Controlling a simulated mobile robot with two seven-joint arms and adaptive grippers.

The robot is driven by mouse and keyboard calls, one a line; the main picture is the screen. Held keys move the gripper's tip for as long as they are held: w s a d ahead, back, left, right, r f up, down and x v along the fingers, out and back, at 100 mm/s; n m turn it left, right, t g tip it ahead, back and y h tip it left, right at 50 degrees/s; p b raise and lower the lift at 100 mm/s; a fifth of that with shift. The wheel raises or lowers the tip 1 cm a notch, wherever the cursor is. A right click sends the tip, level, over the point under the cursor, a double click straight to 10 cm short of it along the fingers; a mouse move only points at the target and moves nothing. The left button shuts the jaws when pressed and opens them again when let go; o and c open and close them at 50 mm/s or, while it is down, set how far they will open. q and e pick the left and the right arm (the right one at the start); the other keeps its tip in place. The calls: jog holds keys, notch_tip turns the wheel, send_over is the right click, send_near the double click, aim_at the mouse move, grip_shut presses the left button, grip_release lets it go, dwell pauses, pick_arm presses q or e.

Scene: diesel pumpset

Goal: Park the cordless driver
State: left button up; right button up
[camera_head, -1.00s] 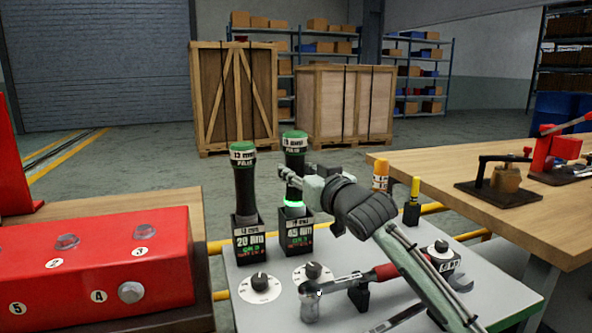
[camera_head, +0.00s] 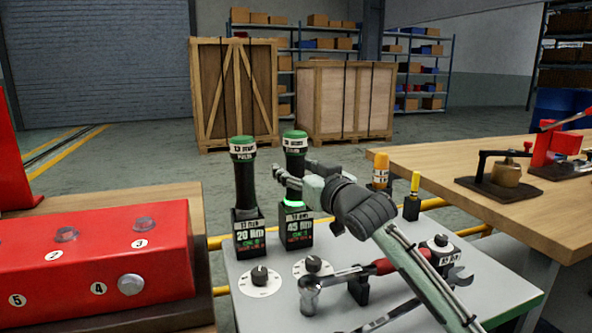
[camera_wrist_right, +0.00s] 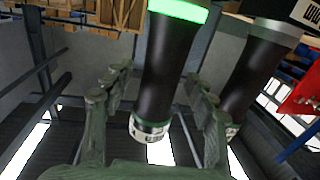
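Two black cordless drivers with green caps stand upright in black holders on the grey cart top. The left driver (camera_head: 245,185) sits in a holder (camera_head: 248,232) reading 20. The right driver (camera_head: 294,146) sits in a holder (camera_head: 297,231) reading 45, with a glowing green ring at the driver's lower end. My right gripper (camera_head: 280,176) is around the right driver. In the right wrist view this driver (camera_wrist_right: 167,65) stands between the fingers, with gaps visible on both sides, so the gripper is open. The left gripper is not in view.
Two dials (camera_head: 260,281) sit in front of the holders. A red-handled torque wrench (camera_head: 375,269) and a spanner lie under my right forearm. Yellow-topped tools (camera_head: 413,190) stand behind. A red block (camera_head: 100,265) is at left, a wooden bench (camera_head: 470,165) at right.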

jog(key=shift+f, duration=0.25)
jog(key=shift+s+d, duration=0.2)
jog(key=shift+s, duration=0.2)
jog(key=v, duration=1.1)
jog(key=shift+r, duration=0.25)
jog(key=shift+s, duration=0.1)
